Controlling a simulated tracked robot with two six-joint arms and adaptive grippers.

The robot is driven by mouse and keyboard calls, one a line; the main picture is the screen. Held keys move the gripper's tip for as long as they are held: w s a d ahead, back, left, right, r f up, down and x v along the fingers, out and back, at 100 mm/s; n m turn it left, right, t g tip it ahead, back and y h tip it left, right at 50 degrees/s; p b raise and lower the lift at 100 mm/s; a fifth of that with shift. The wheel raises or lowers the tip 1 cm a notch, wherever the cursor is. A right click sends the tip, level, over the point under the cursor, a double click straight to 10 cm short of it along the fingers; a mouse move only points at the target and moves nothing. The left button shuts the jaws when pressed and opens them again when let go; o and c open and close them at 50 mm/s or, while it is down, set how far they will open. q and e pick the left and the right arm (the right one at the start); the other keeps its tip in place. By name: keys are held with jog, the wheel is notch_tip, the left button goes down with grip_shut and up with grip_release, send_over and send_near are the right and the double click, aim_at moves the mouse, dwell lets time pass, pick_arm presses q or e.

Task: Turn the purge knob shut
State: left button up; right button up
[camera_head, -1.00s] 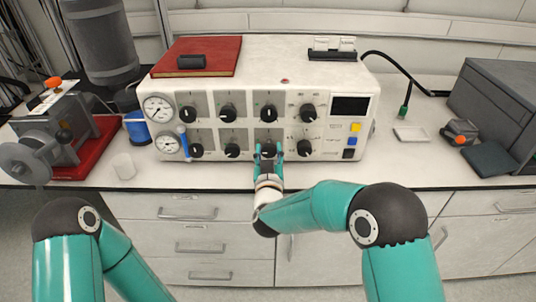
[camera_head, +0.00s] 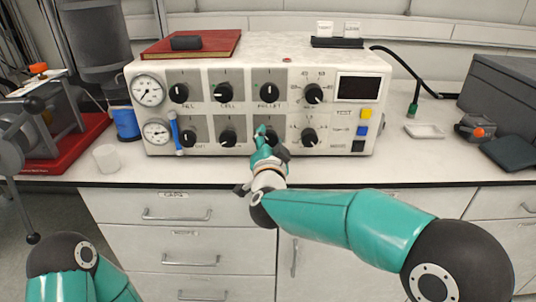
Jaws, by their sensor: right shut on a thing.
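The white control box stands on the bench with two rows of black knobs on its front. My right gripper (camera_head: 266,134) is at the third knob from the left in the lower row (camera_head: 271,136) and is shut on it. The gripper's teal fingers and body cover part of this knob and its label, so I cannot read whether it is marked purge. Its pointer is hard to make out. Another lower-row knob (camera_head: 228,138) is just left of the gripper. My left gripper is out of view; only part of my left arm shows at the lower left.
Two gauges (camera_head: 149,90) and a blue-handled tube (camera_head: 175,133) are at the box's left. A display (camera_head: 358,88) and coloured buttons (camera_head: 365,114) are at its right. A white cup (camera_head: 106,158) stands on the bench at left. The bench front (camera_head: 340,171) is clear.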

jog(key=m+b, duration=0.4)
jog(key=shift+f+m, duration=0.3)
jog(key=shift+d+m+b, duration=0.1)
jog(key=shift+m+b, duration=1.2)
jog(key=shift+m, duration=0.2)
jog(key=o, duration=1.1)
jog(key=shift+r, duration=0.1)
jog(key=shift+o, duration=0.2)
jog(key=shift+r, duration=0.1)
